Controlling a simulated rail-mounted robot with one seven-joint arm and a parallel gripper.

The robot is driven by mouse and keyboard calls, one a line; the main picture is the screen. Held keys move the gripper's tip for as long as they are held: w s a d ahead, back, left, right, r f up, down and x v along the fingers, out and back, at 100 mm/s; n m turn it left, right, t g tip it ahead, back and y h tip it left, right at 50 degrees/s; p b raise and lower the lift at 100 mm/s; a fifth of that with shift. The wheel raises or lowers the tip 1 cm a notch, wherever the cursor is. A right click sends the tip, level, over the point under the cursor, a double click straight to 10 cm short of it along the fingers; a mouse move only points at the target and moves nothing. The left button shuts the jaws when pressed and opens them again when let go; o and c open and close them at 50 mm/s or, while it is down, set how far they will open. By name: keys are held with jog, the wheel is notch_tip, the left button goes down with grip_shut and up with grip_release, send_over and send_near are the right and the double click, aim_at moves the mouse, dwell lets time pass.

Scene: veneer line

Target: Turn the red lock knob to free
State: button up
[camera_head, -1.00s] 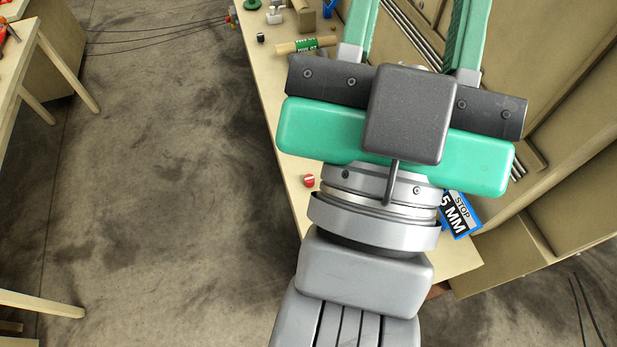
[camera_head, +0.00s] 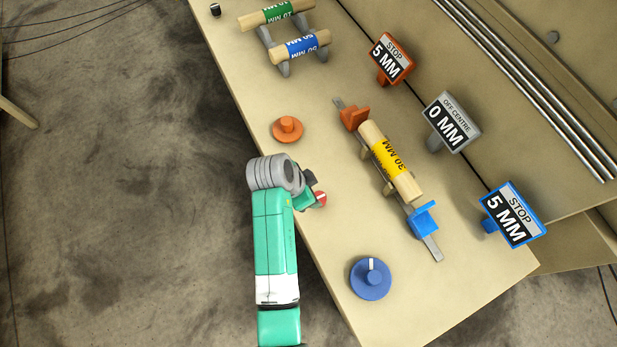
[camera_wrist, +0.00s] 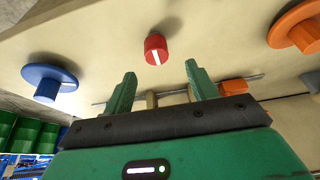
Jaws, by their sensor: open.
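The red lock knob (camera_wrist: 156,49) stands on the bench top in the wrist view, with a white line on it that points down the picture towards my gripper. My gripper (camera_wrist: 160,70) is open and empty, its two green fingers spread. The knob appears just beyond the fingertips and between their lines, with nothing held. In the head view the red knob (camera_head: 320,199) shows partly beside my gripper, at the bench's left edge. My wrist hides part of the area there, and the fingertips are not clear in that view.
An orange dial (camera_head: 287,129) and a blue dial (camera_head: 371,278) stand either side of the knob. A yellow-banded 30 MM roller (camera_head: 390,162) lies between orange and blue stops. Sign plates, including a grey 0 MM one (camera_head: 447,122), stand to the right. Floor left is open.

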aim_at(320, 197)
jog(key=x, duration=0.7)
jog(key=shift+s+d+f+b, duration=0.15)
jog(key=shift+d+f+b, duration=0.15)
jog(key=shift+d+b, duration=0.1)
jog(key=c, duration=1)
